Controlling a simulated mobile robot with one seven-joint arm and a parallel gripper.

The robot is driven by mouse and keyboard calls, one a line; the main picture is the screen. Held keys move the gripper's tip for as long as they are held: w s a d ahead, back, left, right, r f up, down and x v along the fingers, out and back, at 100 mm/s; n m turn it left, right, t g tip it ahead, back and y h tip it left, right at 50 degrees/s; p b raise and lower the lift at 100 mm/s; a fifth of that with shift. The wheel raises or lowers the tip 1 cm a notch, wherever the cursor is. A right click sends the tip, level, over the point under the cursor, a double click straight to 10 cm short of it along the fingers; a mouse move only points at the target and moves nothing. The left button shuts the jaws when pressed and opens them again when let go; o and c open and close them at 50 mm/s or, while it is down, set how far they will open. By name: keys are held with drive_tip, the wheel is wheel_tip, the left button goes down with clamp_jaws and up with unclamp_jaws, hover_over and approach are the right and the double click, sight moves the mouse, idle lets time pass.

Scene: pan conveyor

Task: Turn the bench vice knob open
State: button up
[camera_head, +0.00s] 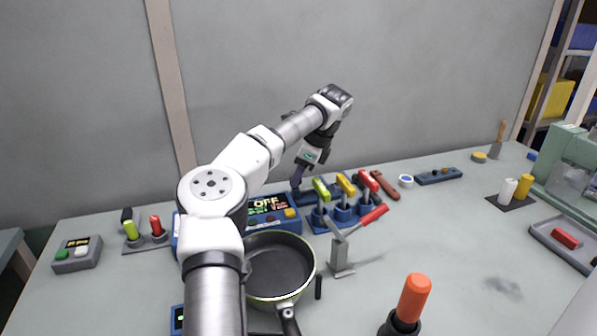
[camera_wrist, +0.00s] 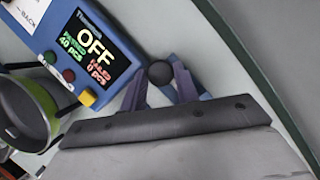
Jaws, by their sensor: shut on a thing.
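The bench vice knob (camera_wrist: 160,73) is a dark round ball in the wrist view, between the two fingertips of my gripper (camera_wrist: 160,80). The fingers are closed in on it from both sides. Blue-grey parts, seemingly of the vice, show beside and behind the fingers. In the head view my gripper (camera_head: 297,182) reaches down at the back of the bench, behind the blue control box. The knob cannot be made out there, and most of the vice is hidden behind the box and the coloured handles.
The blue control box (camera_head: 267,216) reads OFF and stands close to my gripper; it also shows in the wrist view (camera_wrist: 88,45). A frying pan (camera_head: 304,262) sits in front. Toggle clamps with green, yellow and red handles (camera_head: 345,185) stand just right. The wall is close behind.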

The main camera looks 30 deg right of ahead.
drive_tip(key=shift+d+n+p, duration=0.1)
drive_tip(key=shift+n+p, duration=0.25)
drive_tip(key=shift+n, duration=0.45)
drive_tip(key=shift+y, duration=0.3)
drive_tip(key=o, duration=1)
drive_tip(key=shift+g, duration=0.3)
drive_tip(key=shift+c, duration=0.2)
drive_tip(key=p+v, duration=0.1)
drive_tip(key=v, duration=1.3)
drive_tip(key=shift+p, duration=0.4)
